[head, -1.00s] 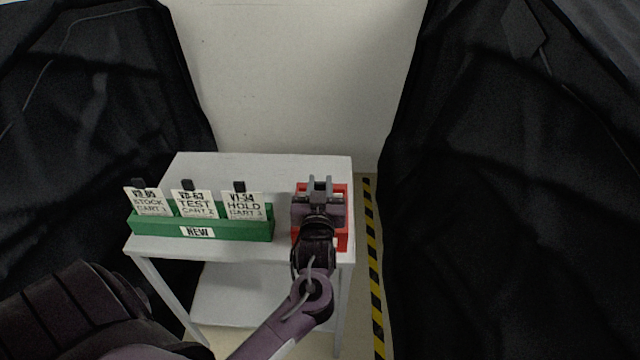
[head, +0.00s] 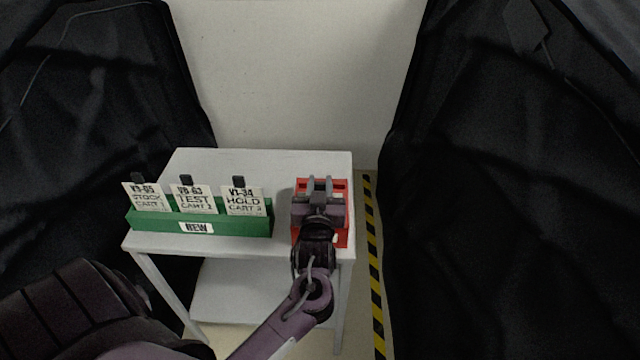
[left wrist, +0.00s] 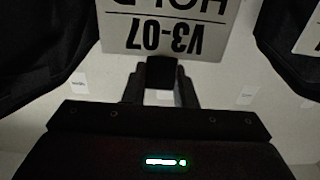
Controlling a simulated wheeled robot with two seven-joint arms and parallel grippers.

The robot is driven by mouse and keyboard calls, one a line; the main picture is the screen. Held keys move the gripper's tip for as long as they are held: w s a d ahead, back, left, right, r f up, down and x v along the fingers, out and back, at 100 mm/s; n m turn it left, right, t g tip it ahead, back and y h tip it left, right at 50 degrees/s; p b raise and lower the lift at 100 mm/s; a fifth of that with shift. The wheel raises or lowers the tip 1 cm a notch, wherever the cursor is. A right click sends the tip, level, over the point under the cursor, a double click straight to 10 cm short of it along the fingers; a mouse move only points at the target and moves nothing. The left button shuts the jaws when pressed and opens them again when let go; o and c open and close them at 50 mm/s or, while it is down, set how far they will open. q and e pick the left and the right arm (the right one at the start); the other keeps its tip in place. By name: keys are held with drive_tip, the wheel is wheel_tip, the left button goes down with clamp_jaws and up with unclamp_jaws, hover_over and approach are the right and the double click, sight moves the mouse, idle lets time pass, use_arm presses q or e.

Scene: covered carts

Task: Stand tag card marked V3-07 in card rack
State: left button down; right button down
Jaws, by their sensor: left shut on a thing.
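My left gripper (head: 320,186) is over the red rack (head: 342,212) at the right of the cart top. In the left wrist view the gripper (left wrist: 160,78) is shut on the black tab of a white tag card (left wrist: 165,30), which reads V3-07 and HOLD upside down. The card is hidden behind the gripper in the head view, and I cannot tell whether it touches the red rack. My right gripper is out of view.
The racks stand on a grey cart (head: 250,160) with a lower shelf. Black covered carts rise at left (head: 100,120) and right (head: 500,180). A yellow-black floor stripe (head: 374,260) runs right of the cart. The cart top behind the green rack is clear.

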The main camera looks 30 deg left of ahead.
use_arm(q)
drive_tip(key=shift+f, duration=0.2)
drive_tip(key=c, duration=1.1)
unclamp_jaws()
drive_tip(key=b+v, duration=0.2)
drive_tip(key=v, duration=0.5)
drive_tip(key=shift+s+d, duration=0.2)
drive_tip(key=shift+s, duration=0.15)
